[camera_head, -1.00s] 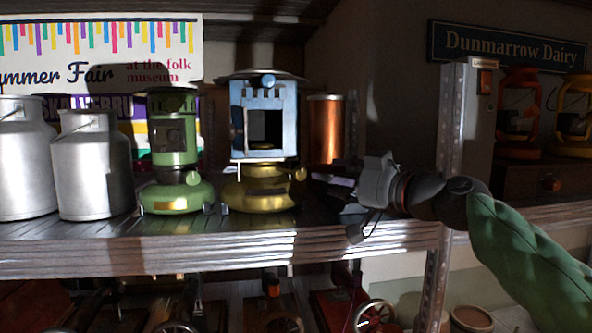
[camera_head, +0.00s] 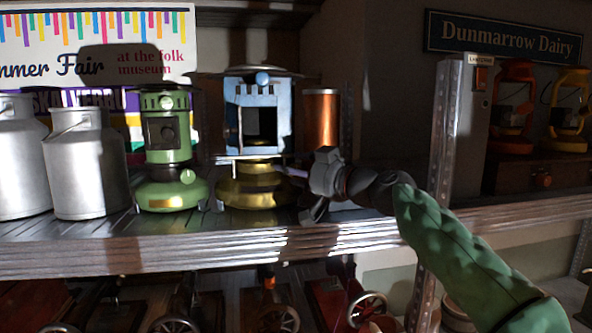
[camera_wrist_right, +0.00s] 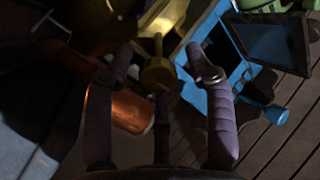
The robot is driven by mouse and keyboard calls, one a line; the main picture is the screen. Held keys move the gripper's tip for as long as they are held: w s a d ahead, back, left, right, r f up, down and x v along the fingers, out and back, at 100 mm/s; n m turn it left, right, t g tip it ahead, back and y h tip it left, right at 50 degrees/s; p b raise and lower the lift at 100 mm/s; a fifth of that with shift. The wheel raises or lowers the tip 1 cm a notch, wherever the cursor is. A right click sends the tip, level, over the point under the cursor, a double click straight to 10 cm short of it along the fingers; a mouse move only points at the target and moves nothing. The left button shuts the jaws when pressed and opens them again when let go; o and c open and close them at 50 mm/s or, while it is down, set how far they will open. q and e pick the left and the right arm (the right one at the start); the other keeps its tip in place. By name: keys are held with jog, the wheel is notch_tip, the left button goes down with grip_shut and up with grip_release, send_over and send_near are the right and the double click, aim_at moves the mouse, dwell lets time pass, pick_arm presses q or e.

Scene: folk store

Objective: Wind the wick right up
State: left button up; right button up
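A heater with a blue body (camera_head: 258,92) and a brass base (camera_head: 250,198) stands on the shelf. Its blue front frames a dark opening. In the right wrist view, its brass wick knob (camera_wrist_right: 157,74) shows between my right gripper's two purple fingers (camera_wrist_right: 160,62). The fingers are open, with a visible gap on either side of the knob; I cannot tell whether they reach fully around it. In the head view, my right gripper (camera_head: 292,173) is at the right side of the brass base and largely hides the knob. My left gripper is not in view.
A green heater (camera_head: 167,142) and silver milk churns (camera_head: 88,170) stand to the left. A copper cylinder (camera_head: 320,118) stands close behind my right gripper. A metal shelf post (camera_head: 462,150) rises to the right, near my arm. Orange and yellow lanterns (camera_head: 513,105) stand beyond it.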

grip_shut()
